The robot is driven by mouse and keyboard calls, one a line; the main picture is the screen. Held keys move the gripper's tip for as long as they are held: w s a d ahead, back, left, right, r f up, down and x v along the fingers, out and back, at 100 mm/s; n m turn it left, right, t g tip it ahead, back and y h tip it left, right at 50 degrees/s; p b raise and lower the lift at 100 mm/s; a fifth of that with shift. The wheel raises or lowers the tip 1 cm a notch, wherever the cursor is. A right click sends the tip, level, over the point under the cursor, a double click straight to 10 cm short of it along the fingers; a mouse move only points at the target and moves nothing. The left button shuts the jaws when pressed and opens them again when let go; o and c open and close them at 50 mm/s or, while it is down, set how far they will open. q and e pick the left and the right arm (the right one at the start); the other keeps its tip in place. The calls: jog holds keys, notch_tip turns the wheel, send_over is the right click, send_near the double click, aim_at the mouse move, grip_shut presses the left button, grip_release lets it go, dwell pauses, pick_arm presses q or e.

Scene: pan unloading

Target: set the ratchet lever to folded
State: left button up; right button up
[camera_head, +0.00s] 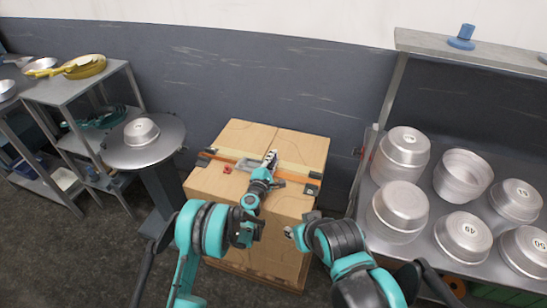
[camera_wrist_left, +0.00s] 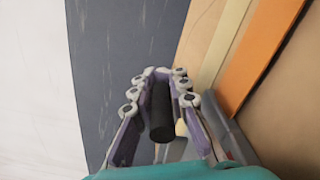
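A large tan box (camera_head: 250,131) stands in the middle of the head view, with an orange strap (camera_head: 228,154) across its top. The strap also shows in the left wrist view (camera_wrist_left: 262,50). A grey metal ratchet (camera_head: 248,164) sits on the strap. My left gripper (camera_head: 270,160) reaches over the ratchet and hides part of it. In the left wrist view, its fingers (camera_wrist_left: 156,76) curl around a dark cylindrical grip, the ratchet lever (camera_wrist_left: 161,112). The lever's exact angle is hard to see. My right gripper (camera_head: 293,232) is in front of the box, apart from the ratchet; its fingers are unclear.
At the right, a metal shelf (camera_head: 425,243) holds several upturned pans (camera_head: 398,207). At the left are a round stand (camera_head: 165,148) with one pan (camera_head: 141,131) and a grey shelf unit (camera_head: 62,88) with dishes. Dark floor is free between them and the box.

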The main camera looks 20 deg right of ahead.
pick_arm(q)
jog(key=o, duration=0.4)
jog(key=shift+c, duration=0.2)
jog(key=v, duration=0.7)
jog(key=shift+s+a, duration=0.2)
jog(key=shift+s, duration=0.05)
